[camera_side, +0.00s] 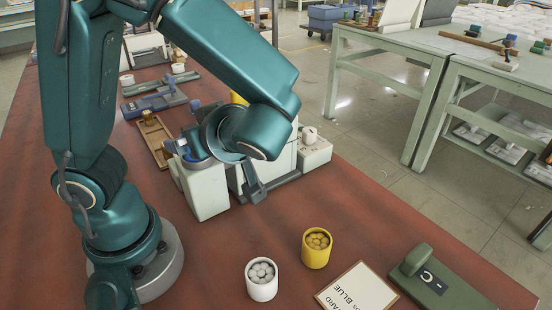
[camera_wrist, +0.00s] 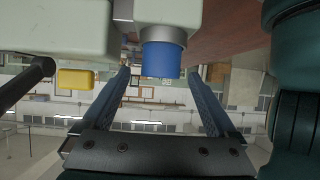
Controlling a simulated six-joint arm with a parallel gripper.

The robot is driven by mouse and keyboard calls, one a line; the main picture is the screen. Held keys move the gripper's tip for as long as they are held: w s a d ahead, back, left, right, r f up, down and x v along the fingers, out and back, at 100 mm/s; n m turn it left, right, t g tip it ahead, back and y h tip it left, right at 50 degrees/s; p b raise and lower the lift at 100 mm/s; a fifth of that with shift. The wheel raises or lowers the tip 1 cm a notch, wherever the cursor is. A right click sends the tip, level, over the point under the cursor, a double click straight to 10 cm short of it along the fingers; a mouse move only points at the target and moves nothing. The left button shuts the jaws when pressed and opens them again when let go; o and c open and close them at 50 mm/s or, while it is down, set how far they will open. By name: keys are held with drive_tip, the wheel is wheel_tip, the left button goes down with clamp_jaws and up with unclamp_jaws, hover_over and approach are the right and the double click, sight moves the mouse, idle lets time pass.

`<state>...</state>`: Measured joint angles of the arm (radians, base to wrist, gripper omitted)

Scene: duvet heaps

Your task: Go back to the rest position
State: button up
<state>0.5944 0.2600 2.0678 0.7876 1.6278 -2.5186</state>
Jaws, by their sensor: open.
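My gripper (camera_wrist: 159,75) shows in the wrist view with its two dark blue-grey fingers apart. A blue cylinder (camera_wrist: 162,59) with a grey collar appears between the fingertips, and I cannot tell whether they touch it. In the side view my arm is bent over the table, with its wrist low beside a pale grey-white machine (camera_side: 206,190). The fingers are mostly hidden there by the wrist.
A white cup (camera_side: 262,286) and a yellow cup (camera_side: 316,256) of balls stand in front. A card (camera_side: 356,290) and a green block (camera_side: 440,280) lie at right. A wooden tray (camera_side: 153,142) is behind. The red-brown table (camera_side: 225,245) has bare room.

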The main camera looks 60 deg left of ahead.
drive_tip(key=shift+r, duration=0.1)
idle(0.3)
drive_tip(key=shift+a+r+m+t+h, duration=0.25)
drive_tip(key=shift+a+m+t+h, duration=0.25)
drive_tip(key=shift+a+h, duration=0.4)
drive_tip(key=shift+a+m+t+h, duration=0.25)
drive_tip(key=shift+m+t+h, duration=0.35)
drive_tip(key=shift+t+h, duration=0.15)
drive_tip(key=shift+w+a+r+m+t+h, duration=0.2)
drive_tip(key=shift+m+t+h, duration=0.25)
drive_tip(key=shift+t, duration=0.15)
drive_tip(key=shift+w+a+r+m+t+h, duration=0.1)
drive_tip(key=shift+w+r+m+t+h, duration=0.15)
drive_tip(key=shift+m+t, duration=0.25)
drive_tip(key=shift+w+r+m+t+h, duration=0.15)
drive_tip(key=shift+r+m+t+h, duration=0.55)
drive_tip(key=shift+t, duration=0.55)
drive_tip(key=w+d+r+m+t+h, duration=0.4)
drive_tip(key=w+d+m, duration=0.1)
drive_tip(key=d, duration=0.2)
drive_tip(key=s+d+f+m+g+h, duration=0.2)
drive_tip(key=s+d+f+m+g, duration=0.2)
drive_tip(key=m, duration=0.4)
drive_tip(key=shift+s+d+f+g, duration=0.15)
drive_tip(key=shift+s+f+g, duration=0.35)
drive_tip(key=shift+s+f, duration=0.6)
drive_tip(key=shift+w, duration=0.1)
